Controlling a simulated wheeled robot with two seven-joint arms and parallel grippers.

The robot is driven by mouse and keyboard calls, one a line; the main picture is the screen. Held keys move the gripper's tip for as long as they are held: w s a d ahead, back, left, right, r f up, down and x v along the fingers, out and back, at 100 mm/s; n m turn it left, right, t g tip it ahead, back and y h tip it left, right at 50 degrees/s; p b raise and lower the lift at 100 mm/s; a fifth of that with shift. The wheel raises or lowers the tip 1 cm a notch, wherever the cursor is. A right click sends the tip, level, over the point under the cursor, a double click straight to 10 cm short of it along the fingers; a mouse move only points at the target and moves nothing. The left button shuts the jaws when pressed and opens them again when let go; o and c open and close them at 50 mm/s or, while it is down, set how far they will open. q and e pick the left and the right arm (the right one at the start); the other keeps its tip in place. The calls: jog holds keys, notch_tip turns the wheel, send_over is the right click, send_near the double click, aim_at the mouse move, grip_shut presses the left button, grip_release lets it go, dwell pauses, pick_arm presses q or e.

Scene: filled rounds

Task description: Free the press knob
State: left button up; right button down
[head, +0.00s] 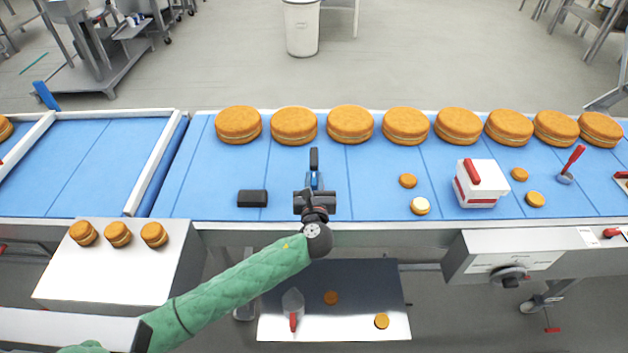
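My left arm, in a green sleeve, reaches up from the lower left in the head view. Its dark gripper (314,190) is over the front of the blue belt (270,180), with a narrow blue and black piece showing just beyond it. I cannot tell whether that piece is part of the gripper or a separate thing, nor whether the fingers are open or shut. A dark round knob (510,277) is on the front of a grey control box (470,262) at the right, well away from this gripper. I cannot tell whether it is the press knob. My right gripper is not in view.
Several filled rounds (350,124) line the belt's far side. A black block (252,198), a white box with red handle (483,185), small rounds (420,206) and a red-handled tool (571,163) are on the belt. A white-topped stand (110,270) is lower left, a metal shelf (350,325) below.

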aim_at(314, 187)
pick_arm(q)
jog(key=shift+o, duration=0.5)
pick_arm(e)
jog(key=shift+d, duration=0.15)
